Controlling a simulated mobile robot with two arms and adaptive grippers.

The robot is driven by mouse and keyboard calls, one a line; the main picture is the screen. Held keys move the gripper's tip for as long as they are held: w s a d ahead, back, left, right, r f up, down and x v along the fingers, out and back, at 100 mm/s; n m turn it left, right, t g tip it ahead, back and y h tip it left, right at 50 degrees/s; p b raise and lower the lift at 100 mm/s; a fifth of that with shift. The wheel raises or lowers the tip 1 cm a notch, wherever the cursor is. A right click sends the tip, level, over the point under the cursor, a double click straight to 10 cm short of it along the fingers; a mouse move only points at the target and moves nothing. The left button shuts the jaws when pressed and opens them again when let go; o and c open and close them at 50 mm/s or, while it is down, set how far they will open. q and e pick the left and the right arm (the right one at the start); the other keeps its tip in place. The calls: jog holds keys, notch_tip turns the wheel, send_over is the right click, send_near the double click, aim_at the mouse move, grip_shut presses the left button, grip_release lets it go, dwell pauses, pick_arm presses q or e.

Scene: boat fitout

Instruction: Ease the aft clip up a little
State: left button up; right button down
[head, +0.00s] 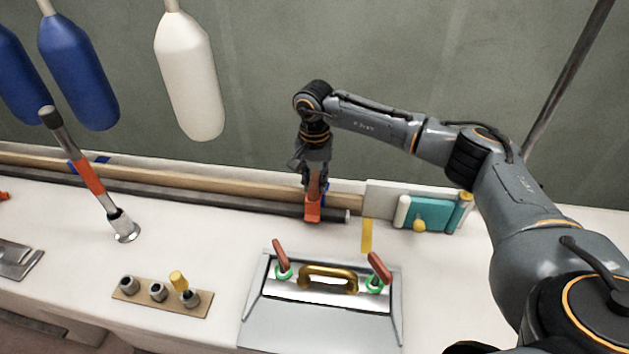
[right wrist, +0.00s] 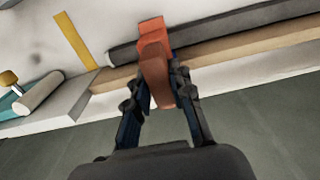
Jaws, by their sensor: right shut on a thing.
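The orange clip (head: 312,210) sits at the dark grey rod (head: 240,203), near the rod's right end. My right gripper (head: 315,184) points down from above and is shut on the clip's upper part. In the right wrist view, the clip (right wrist: 154,52) shows between the fingertips of my right gripper (right wrist: 166,88), with its orange body over the rod (right wrist: 215,28). Whether the clip still touches the rod cannot be told. Which clip is the aft one is not marked. My left gripper is not in view.
A wooden bar (head: 180,177) runs behind the rod. A teal block (head: 430,212) with a yellow knob stands to the right, near a yellow strip (head: 367,236). A hatch with a brass handle (head: 328,272) lies in front. A tilted lever (head: 88,178) stands at the left.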

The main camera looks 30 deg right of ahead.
jog(key=shift+w+r, duration=0.2)
jog(key=shift+r, duration=0.25)
jog(key=shift+s+r, duration=0.1)
jog(key=shift+r, duration=0.2)
jog(key=c, duration=1.1)
grip_release()
jog(key=shift+c, duration=0.2)
jog(key=shift+o, duration=0.2)
jog(key=shift+f, duration=0.15)
